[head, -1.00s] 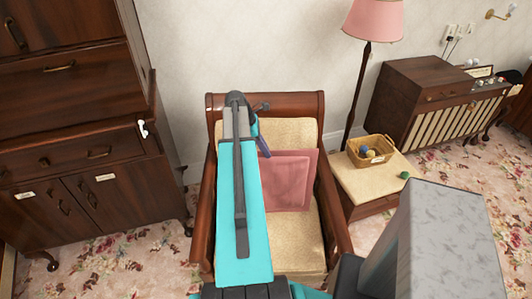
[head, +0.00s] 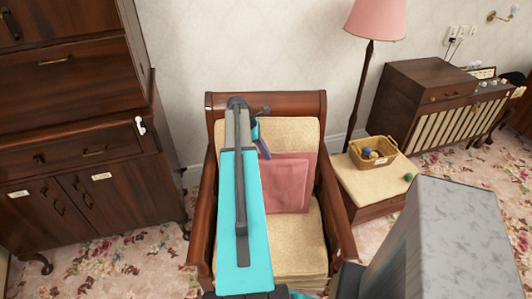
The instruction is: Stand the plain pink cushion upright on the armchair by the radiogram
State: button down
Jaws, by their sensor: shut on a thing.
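The plain pink cushion (head: 287,184) is upright over the armchair's seat, in front of its cream back pad. It leans slightly back or hangs close to the pad; I cannot tell whether its lower edge rests on the seat. The armchair (head: 209,200) has a dark wooden frame and cream upholstery. My gripper (head: 262,145) is at the cushion's upper left edge, shut on it. My arm hides the cushion's left part and part of the seat.
A small cream-topped stool (head: 368,187) right of the armchair bears a wicker basket (head: 384,155) of yarn balls and a green ball (head: 408,177). The radiogram (head: 420,105) and a pink-shaded floor lamp (head: 375,20) stand behind. A dark cabinet (head: 75,160) is close on the left.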

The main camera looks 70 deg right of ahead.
jog(key=shift+f, duration=0.45)
jog(key=shift+w+d+r, duration=0.15)
jog(key=shift+d+r, duration=0.1)
jog(key=shift+d, duration=0.15)
jog(key=shift+w+d+f+y+p, duration=0.1)
jog(key=shift+w+d+y+p, duration=0.1)
jog(key=shift+d+p, duration=0.25)
jog(key=shift+w+d+f+y+p, duration=0.1)
jog(key=shift+w+d+p, duration=0.05)
jog(key=shift+d+p, duration=0.25)
jog(key=shift+w+d, duration=0.1)
jog(key=shift+d, duration=0.05)
jog(key=shift+w+d+f+p, duration=0.15)
jog(key=shift+w+d, duration=0.15)
jog(key=shift+d, duration=0.45)
jog(key=shift+w+d+f+p, duration=0.15)
jog(key=shift+w+d, duration=0.2)
jog(key=shift+d, duration=0.4)
jog(key=shift+w+d+f+p, duration=0.15)
jog(key=shift+w+d, duration=0.15)
jog(key=shift+d, duration=0.45)
jog(key=c, duration=1.8)
grip_release()
jog(key=shift+o, duration=0.2)
